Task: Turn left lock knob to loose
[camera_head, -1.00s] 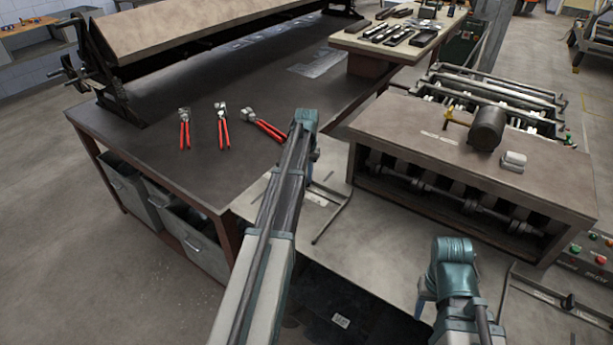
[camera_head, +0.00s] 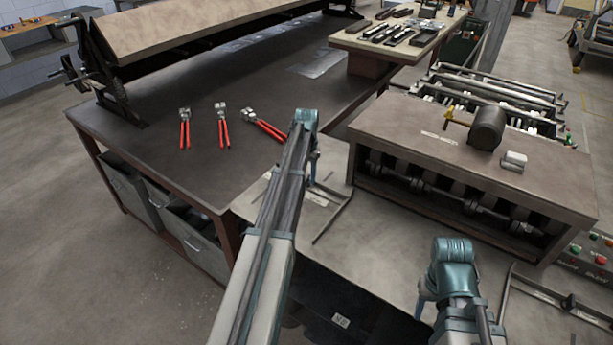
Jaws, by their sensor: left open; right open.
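A folding machine with a long tan beam (camera_head: 210,25) stands at the back left of the dark workbench (camera_head: 150,170). A dark lever or knob (camera_head: 70,73) sticks out from its left end frame. I cannot tell for sure whether this is the left lock knob. My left gripper (camera_head: 312,172) hangs below the wrist, past the bench's right edge, far from that lever. Only a small blue part of it shows; it is open and holds nothing visible. My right gripper (camera_head: 421,304) is low at the front right, mostly hidden behind its wrist, open.
Three red-handled tools (camera_head: 222,126) lie on the bench. A roller machine (camera_head: 470,165) with a brown top stands at right, with a dark motor (camera_head: 487,127) on it. A side table (camera_head: 400,40) with several tools is behind. Floor at far left is clear.

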